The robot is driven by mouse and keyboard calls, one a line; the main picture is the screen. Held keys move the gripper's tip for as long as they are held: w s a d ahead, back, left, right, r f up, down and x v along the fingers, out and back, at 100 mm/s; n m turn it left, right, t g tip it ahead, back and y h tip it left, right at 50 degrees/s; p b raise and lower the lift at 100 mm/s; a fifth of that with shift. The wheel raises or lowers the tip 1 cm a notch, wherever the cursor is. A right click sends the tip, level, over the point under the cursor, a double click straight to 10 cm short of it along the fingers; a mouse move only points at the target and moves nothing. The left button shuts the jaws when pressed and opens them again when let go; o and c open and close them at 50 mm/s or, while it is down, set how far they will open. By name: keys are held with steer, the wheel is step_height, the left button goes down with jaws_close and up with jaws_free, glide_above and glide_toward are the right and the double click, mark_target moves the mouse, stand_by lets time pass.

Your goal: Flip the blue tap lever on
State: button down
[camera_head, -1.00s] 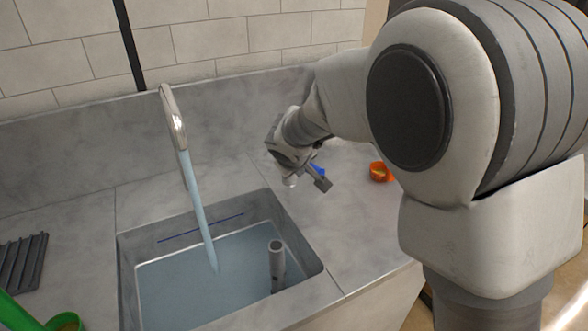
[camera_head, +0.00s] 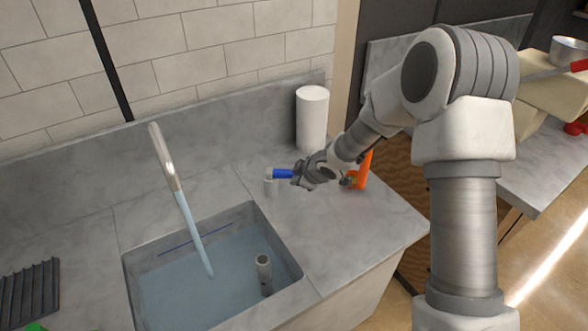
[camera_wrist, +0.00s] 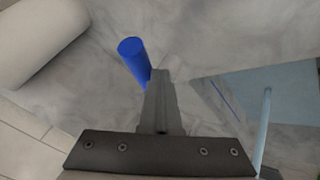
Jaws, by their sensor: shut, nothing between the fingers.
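The blue tap lever (camera_head: 283,174) sits on a short pale post (camera_head: 271,187) on the counter, right of the sink. In the head view it points right, toward my gripper. My gripper (camera_head: 300,179) is shut and empty, close beside the lever's right end; I cannot tell whether they touch. In the wrist view the blue lever (camera_wrist: 133,58) lies just left of and beyond the shut fingers (camera_wrist: 161,85). The curved metal tap (camera_head: 164,160) stands behind the sink, and a pale blue water stream (camera_head: 195,235) falls from it.
The sink (camera_head: 215,255) holds water and an upright grey pipe (camera_head: 264,268). A white paper roll (camera_head: 312,118) stands at the back of the counter. An orange object (camera_head: 365,170) stands right of my gripper. A dark ribbed rack (camera_head: 28,292) lies left. The counter's front right is clear.

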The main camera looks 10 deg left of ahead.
steer(key=shift+w+d+p, duration=0.15)
steer(key=shift+w+p, duration=0.25)
steer(key=shift+p, duration=0.25)
steer(key=shift+w+d, duration=0.2)
steer(key=shift+w, duration=0.05)
steer(key=shift+f, duration=0.1)
